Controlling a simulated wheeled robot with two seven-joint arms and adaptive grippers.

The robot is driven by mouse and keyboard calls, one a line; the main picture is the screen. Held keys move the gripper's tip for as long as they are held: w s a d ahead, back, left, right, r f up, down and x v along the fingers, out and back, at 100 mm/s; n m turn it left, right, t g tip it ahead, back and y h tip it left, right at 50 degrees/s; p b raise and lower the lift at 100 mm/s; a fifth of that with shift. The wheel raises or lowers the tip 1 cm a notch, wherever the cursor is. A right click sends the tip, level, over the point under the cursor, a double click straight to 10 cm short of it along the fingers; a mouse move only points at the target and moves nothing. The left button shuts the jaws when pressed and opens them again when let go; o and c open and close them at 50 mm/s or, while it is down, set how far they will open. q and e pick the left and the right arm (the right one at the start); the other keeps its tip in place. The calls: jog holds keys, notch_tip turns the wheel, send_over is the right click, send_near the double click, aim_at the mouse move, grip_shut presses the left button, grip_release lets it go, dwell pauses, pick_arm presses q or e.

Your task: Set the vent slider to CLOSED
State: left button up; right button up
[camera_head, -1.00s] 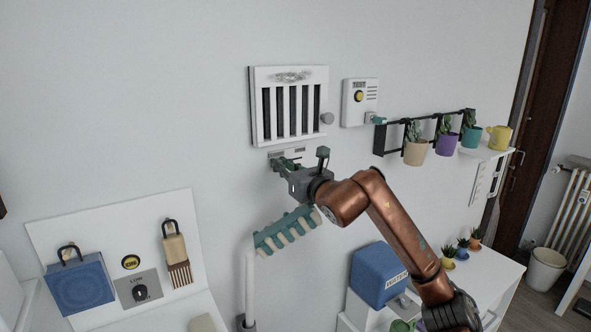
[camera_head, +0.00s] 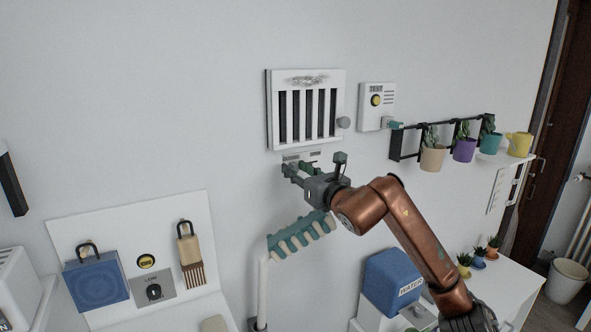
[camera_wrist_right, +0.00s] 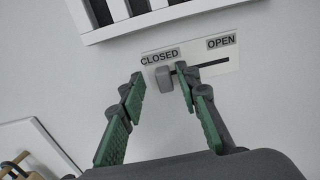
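The vent (camera_head: 306,110) is a white slatted frame on the wall, with its slider plate (camera_head: 303,156) just below it. In the right wrist view the plate (camera_wrist_right: 217,58) carries the labels CLOSED at left and OPEN at right. The grey slider knob (camera_wrist_right: 164,79) stands under CLOSED, at the left part of the dark slot. My right gripper (camera_wrist_right: 160,82) is open, with its green fingers on either side of the knob. The right finger is close to the knob; contact is unclear. In the head view my right gripper (camera_head: 298,170) partly covers the plate. My left gripper is out of view.
A TEST box (camera_head: 376,106) and a rail with potted plants (camera_head: 432,157) are to the right. A teal ribbed piece on a white post (camera_head: 300,236) stands below my right gripper. A blue WATER box (camera_head: 392,281) is at lower right, a panel (camera_head: 205,225) at lower left.

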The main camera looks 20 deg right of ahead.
jog(key=s+d, duration=0.1)
jog(key=s, duration=1)
jog(key=shift+d, duration=0.3)
